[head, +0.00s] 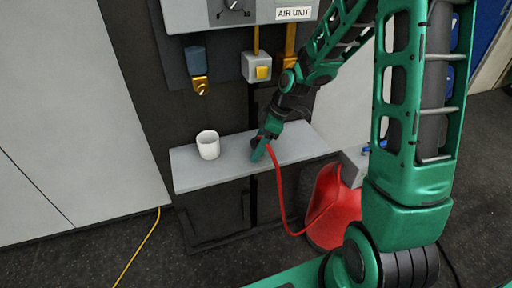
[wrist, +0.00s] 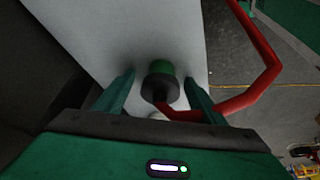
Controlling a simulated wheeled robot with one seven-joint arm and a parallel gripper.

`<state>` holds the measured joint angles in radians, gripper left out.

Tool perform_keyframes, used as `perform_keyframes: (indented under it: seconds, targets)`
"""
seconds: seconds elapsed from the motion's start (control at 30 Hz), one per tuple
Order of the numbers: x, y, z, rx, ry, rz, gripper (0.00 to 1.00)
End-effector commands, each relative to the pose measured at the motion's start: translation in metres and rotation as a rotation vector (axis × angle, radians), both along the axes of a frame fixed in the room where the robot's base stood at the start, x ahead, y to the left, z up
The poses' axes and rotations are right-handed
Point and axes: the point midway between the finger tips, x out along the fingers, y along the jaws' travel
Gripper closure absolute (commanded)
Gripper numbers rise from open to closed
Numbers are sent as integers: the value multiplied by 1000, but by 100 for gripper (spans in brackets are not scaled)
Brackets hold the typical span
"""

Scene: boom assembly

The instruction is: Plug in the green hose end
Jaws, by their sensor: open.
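The green hose end (wrist: 160,68) shows in the wrist view with a dark collar. It is at the pale shelf (head: 195,180), between the two fingers of my gripper (wrist: 158,82). The fingers are open, one on each side, with gaps visible. A red hose (head: 279,195) runs from the hose end down to a red tank (head: 330,208). In the head view my gripper (head: 262,149) is low over the shelf's middle and mostly hides the hose end. A blue and brass fitting (head: 198,68) hangs under the air unit (head: 235,14); it may be the socket.
A white cup (head: 208,144) stands on the shelf left of my gripper. A box with a yellow button (head: 261,72) is on the wall above. Grey panels (head: 75,100) fill the left. A yellow cable (head: 140,247) lies on the dark floor.

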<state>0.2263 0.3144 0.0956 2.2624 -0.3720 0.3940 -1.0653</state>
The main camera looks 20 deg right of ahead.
Motion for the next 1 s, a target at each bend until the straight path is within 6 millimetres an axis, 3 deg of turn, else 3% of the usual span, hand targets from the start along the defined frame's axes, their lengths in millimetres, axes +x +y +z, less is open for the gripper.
perform_keyframes:
  seconds: [0.23, 0.4, 0.77, 1.0]
  targets:
    - [0, 0, 0, 0, 0, 0, 36]
    - [0, 0, 1, 0, 0, 0, 77]
    - [0, 0, 2, 0, -1, 0, 78]
    - [1, 0, 21, -1, -4, 0, 78]
